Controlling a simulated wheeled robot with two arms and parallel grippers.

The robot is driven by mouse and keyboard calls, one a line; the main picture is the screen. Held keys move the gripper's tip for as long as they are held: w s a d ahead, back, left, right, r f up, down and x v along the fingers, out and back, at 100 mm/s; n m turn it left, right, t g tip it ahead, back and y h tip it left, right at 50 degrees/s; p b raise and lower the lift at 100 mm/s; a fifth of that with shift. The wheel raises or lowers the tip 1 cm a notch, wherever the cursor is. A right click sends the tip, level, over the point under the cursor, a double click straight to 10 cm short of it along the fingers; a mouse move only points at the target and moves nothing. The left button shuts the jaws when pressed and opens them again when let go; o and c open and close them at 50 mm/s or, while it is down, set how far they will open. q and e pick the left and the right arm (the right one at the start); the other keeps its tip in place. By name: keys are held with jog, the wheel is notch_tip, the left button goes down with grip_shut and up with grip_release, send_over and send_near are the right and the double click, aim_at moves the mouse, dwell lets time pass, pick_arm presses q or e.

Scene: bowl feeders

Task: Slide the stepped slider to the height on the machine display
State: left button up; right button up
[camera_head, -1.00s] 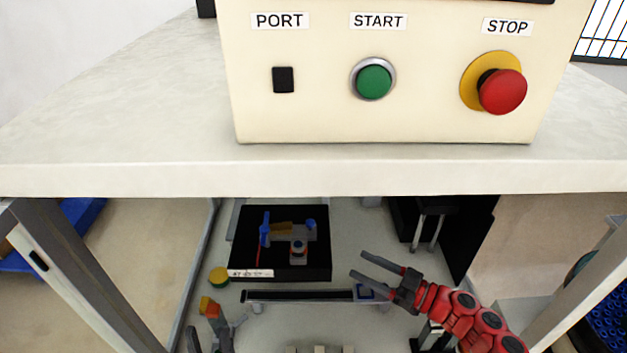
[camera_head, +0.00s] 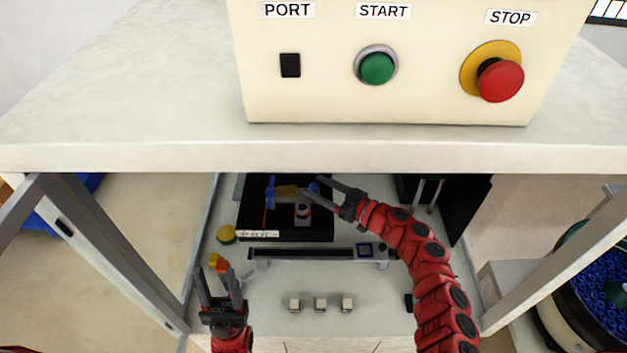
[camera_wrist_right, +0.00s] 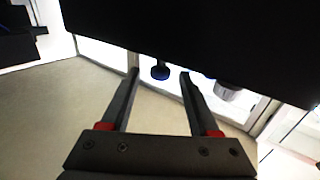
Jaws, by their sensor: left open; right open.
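The black board (camera_head: 262,226) under the shelf bears a small fixture with an orange-brown piece (camera_head: 287,191), seemingly the stepped slider. A blue upright (camera_head: 270,193) stands at its left end and a blue knob (camera_head: 314,188) at its right. My right gripper (camera_head: 312,187) is open at the knob. In the right wrist view a dark blue knob (camera_wrist_right: 160,72) shows between my open fingers; contact cannot be told. My left gripper (camera_head: 220,283) is open and empty at the lower left, with small orange and yellow blocks (camera_head: 218,263) behind it. The machine display is out of view.
The cream machine box (camera_head: 420,105) stands on the shelf (camera_head: 200,158) above my arms. A dark rail (camera_head: 300,253) lies in front of the board, with several pale blocks (camera_head: 320,304) nearer. Metal posts (camera_head: 110,260) flank the space.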

jog(key=shift+x, duration=1.1)
jog(key=shift+f, duration=0.1)
jog(key=shift+c, duration=0.4)
grip_shut()
